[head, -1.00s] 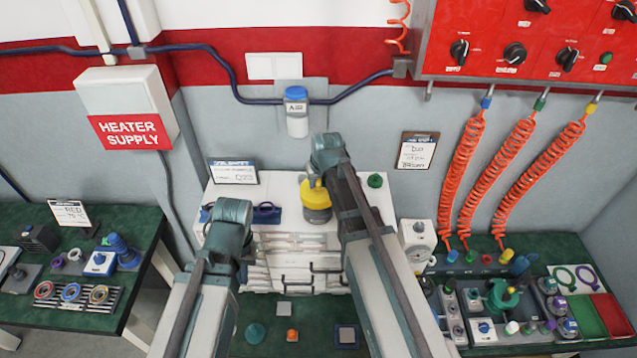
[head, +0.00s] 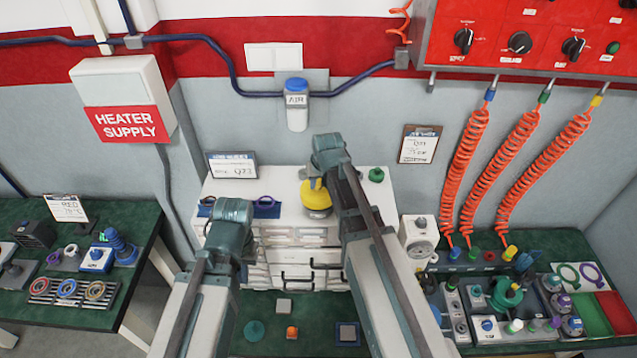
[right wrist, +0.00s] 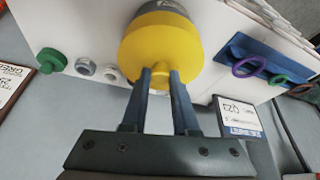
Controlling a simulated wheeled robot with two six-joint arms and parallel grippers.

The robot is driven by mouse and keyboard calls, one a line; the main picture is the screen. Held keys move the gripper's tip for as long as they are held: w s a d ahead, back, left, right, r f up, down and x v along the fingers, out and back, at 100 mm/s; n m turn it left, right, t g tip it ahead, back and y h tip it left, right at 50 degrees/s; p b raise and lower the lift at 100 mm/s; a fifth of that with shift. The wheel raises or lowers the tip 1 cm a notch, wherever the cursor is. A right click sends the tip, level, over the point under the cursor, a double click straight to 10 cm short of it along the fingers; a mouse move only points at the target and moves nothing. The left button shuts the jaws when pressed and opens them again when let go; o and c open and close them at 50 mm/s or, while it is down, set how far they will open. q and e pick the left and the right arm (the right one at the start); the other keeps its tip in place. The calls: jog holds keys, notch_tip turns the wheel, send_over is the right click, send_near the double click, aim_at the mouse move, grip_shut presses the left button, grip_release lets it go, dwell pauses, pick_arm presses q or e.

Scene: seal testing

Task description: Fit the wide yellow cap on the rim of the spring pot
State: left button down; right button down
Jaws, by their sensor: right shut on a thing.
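The wide yellow cap (head: 317,199) is over the grey spring pot on the white cabinet top. In the right wrist view the cap (right wrist: 160,45) is large, with the grey pot body (right wrist: 166,7) just beyond it. My right gripper (right wrist: 161,78) is shut on the narrow stem at the middle of the cap. The cap hides the pot's rim, so I cannot tell whether it is fully seated. My left arm is at the cabinet's left front in the head view; its fingers are hidden behind the arm.
The white cabinet top (head: 280,188) also carries a green knob (head: 376,175) and a blue holder (head: 266,210) with a purple ring. A sign (head: 232,165) stands at its back left. Side benches hold several parts.

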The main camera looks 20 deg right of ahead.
aim_at(319, 188)
jog(key=shift+f+b, duration=1.55)
jog(key=c, duration=0.6)
grip_release()
notch_tip(319, 188, up, 7)
jog(key=p, duration=0.7)
jog(key=shift+r, duration=0.15)
